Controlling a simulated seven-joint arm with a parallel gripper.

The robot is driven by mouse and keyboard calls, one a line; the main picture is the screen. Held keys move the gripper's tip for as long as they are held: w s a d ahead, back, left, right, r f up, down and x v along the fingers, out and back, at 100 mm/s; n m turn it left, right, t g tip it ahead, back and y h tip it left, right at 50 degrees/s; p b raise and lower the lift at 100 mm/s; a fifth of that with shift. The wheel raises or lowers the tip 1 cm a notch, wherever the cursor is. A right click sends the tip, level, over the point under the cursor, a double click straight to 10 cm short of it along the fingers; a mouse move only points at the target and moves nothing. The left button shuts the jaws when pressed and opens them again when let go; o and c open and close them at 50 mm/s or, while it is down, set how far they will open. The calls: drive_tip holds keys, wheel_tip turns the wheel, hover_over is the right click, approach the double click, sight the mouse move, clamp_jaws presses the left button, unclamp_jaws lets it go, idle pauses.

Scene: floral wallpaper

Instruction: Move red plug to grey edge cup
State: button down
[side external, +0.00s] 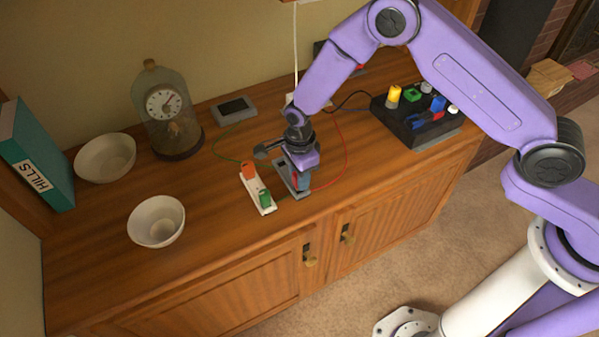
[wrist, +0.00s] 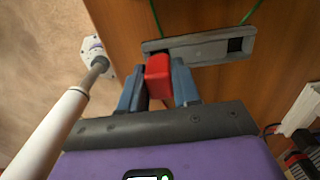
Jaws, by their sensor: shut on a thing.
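My gripper (wrist: 158,88) is shut on the red plug (wrist: 158,72), which sits between its two blue-grey fingers in the wrist view. The plug overlaps the near edge of a grey holder strip (wrist: 205,48); I cannot tell whether it is still seated there. In the side view my gripper (side external: 301,178) is low over this grey strip (side external: 282,172) and largely covers the plug. Two pale, empty-looking bowl-shaped cups stand to the left: one at the back (side external: 105,158) and one nearer the front (side external: 157,222). Which one has the grey edge is not clear.
A white holder (side external: 257,190) with orange and green blocks stands just left of my gripper. A glass-domed clock (side external: 168,110) and a teal book (side external: 36,155) stand at the back left. A black box with coloured blocks (side external: 418,122) is on the right. Thin cables lie nearby.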

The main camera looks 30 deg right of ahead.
drive_tip(key=shift+f, duration=0.7)
drive_tip(key=c, duration=0.7)
unclamp_jaws()
drive_tip(key=shift+c, duration=0.2)
drive_tip(key=shift+r, duration=0.1)
wheel_tip(320, 180, up, 17)
drive_tip(key=shift+r, duration=0.1)
